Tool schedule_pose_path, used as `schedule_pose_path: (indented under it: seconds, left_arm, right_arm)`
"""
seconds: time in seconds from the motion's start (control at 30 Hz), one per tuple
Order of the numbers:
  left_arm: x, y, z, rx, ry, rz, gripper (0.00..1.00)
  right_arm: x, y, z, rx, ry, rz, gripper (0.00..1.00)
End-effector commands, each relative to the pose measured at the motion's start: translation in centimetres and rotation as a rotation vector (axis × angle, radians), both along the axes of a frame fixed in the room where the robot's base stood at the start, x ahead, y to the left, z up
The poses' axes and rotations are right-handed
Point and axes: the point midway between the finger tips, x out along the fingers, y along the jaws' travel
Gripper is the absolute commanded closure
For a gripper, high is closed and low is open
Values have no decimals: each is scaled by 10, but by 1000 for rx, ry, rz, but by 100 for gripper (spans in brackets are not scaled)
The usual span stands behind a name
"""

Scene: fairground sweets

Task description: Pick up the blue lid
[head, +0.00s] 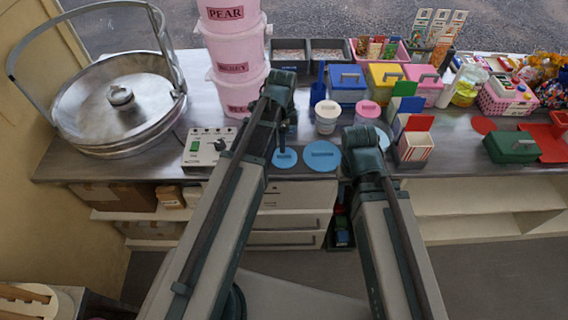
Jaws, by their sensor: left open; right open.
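Two flat round blue lids lie near the counter's front edge: a smaller one (285,158) and a larger one (322,156). A paler blue disc (381,138) is partly hidden behind my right gripper. My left gripper (284,135) points down above and just behind the smaller lid, apart from it as far as I can tell. It is open and empty. My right gripper (360,138) is over the counter, right of the larger lid. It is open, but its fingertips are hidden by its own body. A blue box (347,84) with a handled lid stands further back.
Two small tubs, one white-lidded (327,117) and one pink-lidded (367,112), stand behind the lids. Stacked pink buckets (238,82), a control box (208,148) and a large metal pan (118,105) are left. A striped carton (414,147) and green box (511,147) are right.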

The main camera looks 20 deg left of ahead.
Motion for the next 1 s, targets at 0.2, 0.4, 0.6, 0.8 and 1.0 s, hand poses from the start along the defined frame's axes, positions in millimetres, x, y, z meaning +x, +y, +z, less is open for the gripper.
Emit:
schedule_pose_path:
  seconds: [0.2,0.4,0.6,0.8,1.0]
  left_arm:
    - [0,0,-7,0,0,0,51]
    - [1,-1,-17,0,0,0,51]
    - [2,-5,-42,0,0,0,51]
    - [2,-5,-60,0,0,0,51]
    - [2,-5,-58,0,0,0,51]
  right_arm:
    - [0,0,-7,0,0,0,50]
    - [0,0,-17,0,0,0,50]
    - [0,0,-42,0,0,0,50]
    - [0,0,-60,0,0,0,50]
    - [0,0,-58,0,0,0,50]
